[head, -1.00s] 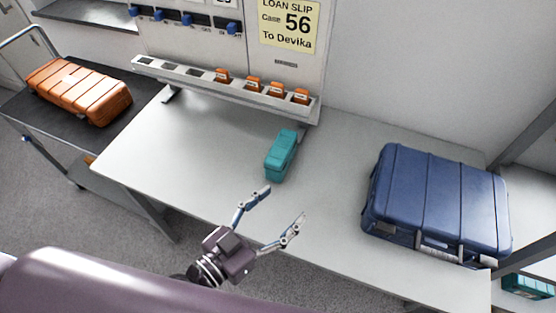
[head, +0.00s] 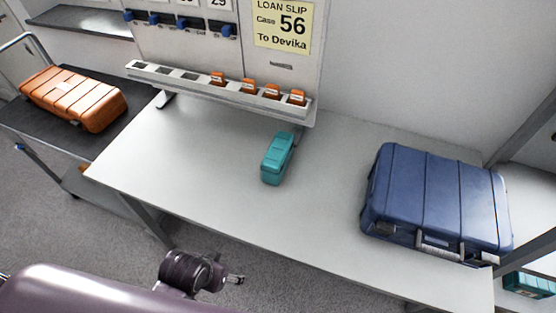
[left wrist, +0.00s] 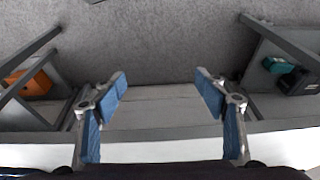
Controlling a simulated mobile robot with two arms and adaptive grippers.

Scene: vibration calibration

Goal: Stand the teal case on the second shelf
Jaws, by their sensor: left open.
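A small teal case (head: 277,160) stands on the white worktable, below the slotted rack and apart from my gripper. A second teal case (head: 528,285) lies on a shelf at the far lower right; a teal case also shows at the right of the left wrist view (left wrist: 277,65), next to a dark case. My left gripper (head: 237,279) is at the table's front edge and is seen nearly end-on. In the left wrist view it is open and empty (left wrist: 161,80), over the floor and table edge. Which shelf is the second cannot be told. My right gripper is out of view.
A large blue case (head: 435,205) sits on the table's right side. An orange case (head: 74,98) lies on the trolley (head: 20,115) at left. The table's left and front middle are clear.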

